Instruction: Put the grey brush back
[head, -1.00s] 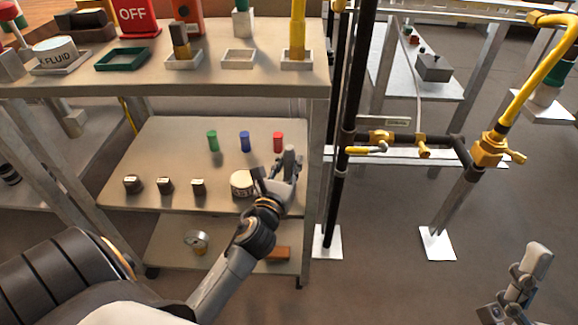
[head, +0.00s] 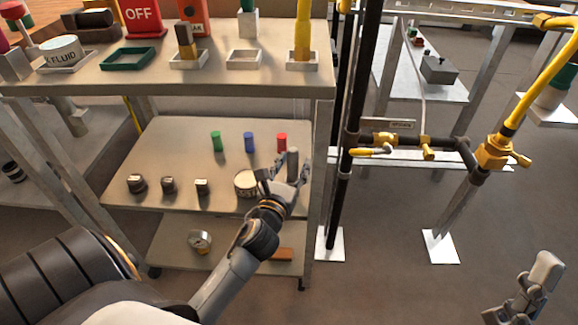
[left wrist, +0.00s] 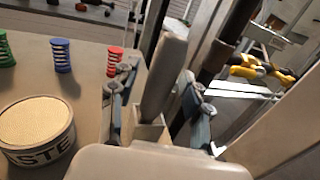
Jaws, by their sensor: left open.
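The grey brush (head: 293,160) stands near the right edge of the middle shelf. In the left wrist view the grey brush (left wrist: 165,75) rises between the two fingers, with a paler blocky part at its foot. My left gripper (head: 284,178) is open, and its fingers are on either side of the brush. The left gripper (left wrist: 160,110) shows no clear contact with it. On the top shelf, a green tray (head: 128,59) and a white tray (head: 244,58) are empty. My right gripper (head: 520,295) is at the lower right, away from the shelves; its jaws are unclear.
A round paste tin (head: 246,184) stands just left of the left gripper. Green, blue and red springs (head: 282,143) stand behind. Several small dark-and-white items line the shelf to the left. Black and yellow pipes (head: 372,139) rise right of the shelf.

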